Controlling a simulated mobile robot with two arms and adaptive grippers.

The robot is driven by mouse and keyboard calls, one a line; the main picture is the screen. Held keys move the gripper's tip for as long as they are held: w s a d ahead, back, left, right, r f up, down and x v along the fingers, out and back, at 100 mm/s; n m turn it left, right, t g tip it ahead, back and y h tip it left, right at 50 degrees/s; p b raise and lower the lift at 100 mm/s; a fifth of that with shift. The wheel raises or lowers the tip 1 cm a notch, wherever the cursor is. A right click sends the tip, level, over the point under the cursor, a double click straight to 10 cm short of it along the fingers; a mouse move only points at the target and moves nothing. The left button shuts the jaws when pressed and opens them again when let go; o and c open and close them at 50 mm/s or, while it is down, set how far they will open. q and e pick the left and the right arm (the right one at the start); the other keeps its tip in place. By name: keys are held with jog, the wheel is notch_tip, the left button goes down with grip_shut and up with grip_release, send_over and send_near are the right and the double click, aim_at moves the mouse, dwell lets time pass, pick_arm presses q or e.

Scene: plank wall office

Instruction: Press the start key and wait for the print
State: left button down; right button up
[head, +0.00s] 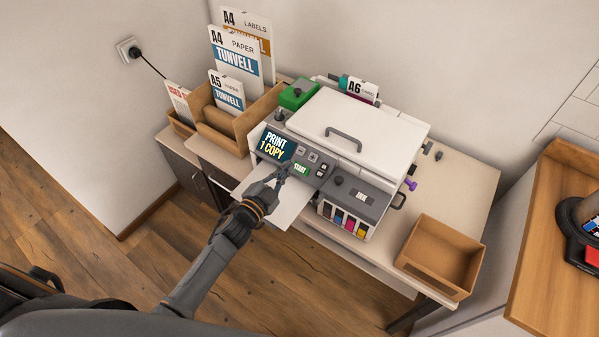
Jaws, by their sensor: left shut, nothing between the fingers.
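The white and grey printer (352,130) stands on a pale-topped cabinet. Its screen (276,144) reads "PRINT 1 COPY". The green start key (301,169) sits on the front panel, right of and below the screen, and looks lit. My left gripper (283,172) is shut and empty, its tips just left of the start key; I cannot tell whether they touch the panel. A white sheet (290,205) sticks out at the printer's front below the panel, partly hidden by my gripper. My right gripper is not in view.
A wooden organiser (232,137) with paper packs stands left of the printer, with a green box (298,94) behind. Ink tanks (346,220) fill the front right. An empty brown tray (440,255) lies right. A wooden desk (555,260) bounds the right side.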

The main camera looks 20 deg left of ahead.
aim_at(300, 168)
pick_arm(q)
jog(key=w+f+b, duration=0.1)
jog(key=w+d+f+b, duration=0.1)
jog(key=f, duration=0.1)
jog(key=shift+w+f+b, duration=0.2)
jog(key=shift+b, duration=0.2)
jog(key=shift+w+d+f+b, duration=0.15)
jog(key=shift+w+f+b, duration=0.3)
jog(key=shift+w+b, duration=0.1)
jog(key=shift+f, duration=0.1)
dwell(0.6)
jog(key=shift+w+d+f+b, duration=0.1)
jog(key=shift+w+f+b, duration=0.1)
jog(key=shift+b, duration=0.15)
